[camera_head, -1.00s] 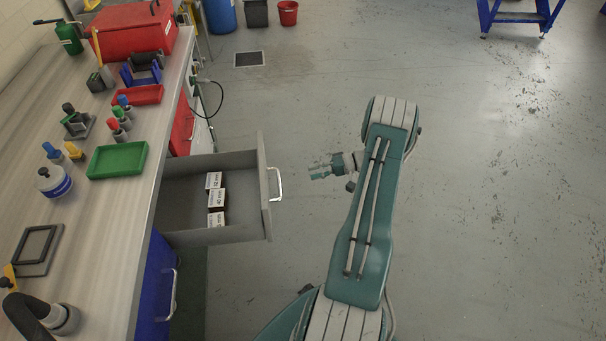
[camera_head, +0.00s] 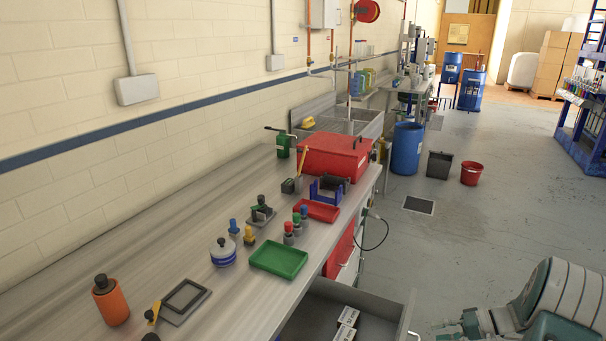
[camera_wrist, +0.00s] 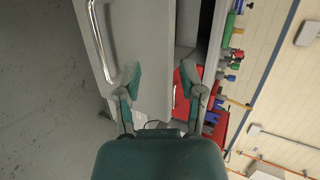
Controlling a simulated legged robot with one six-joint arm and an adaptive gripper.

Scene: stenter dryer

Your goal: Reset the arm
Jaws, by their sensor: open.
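My arm (camera_head: 550,310) shows at the lower right of the head view, cut off by the bottom edge. My gripper (camera_head: 463,326) is just right of the open grey drawer (camera_head: 330,302), apart from its front. In the wrist view my gripper (camera_wrist: 160,74) has its two green-grey fingers spread, with nothing between them. The drawer's grey front (camera_wrist: 145,40) and metal handle (camera_wrist: 97,40) lie beyond the fingers. Small boxes with white labels (camera_head: 347,318) lie in the drawer, partly cut off by the frame.
The workbench (camera_head: 90,235) holds a green tray (camera_head: 278,260), a red toolbox (camera_head: 334,156), an orange bottle (camera_head: 110,300) and several small tools. A blue barrel (camera_head: 407,148), dark bin (camera_head: 440,165) and red bucket (camera_head: 471,174) stand farther back.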

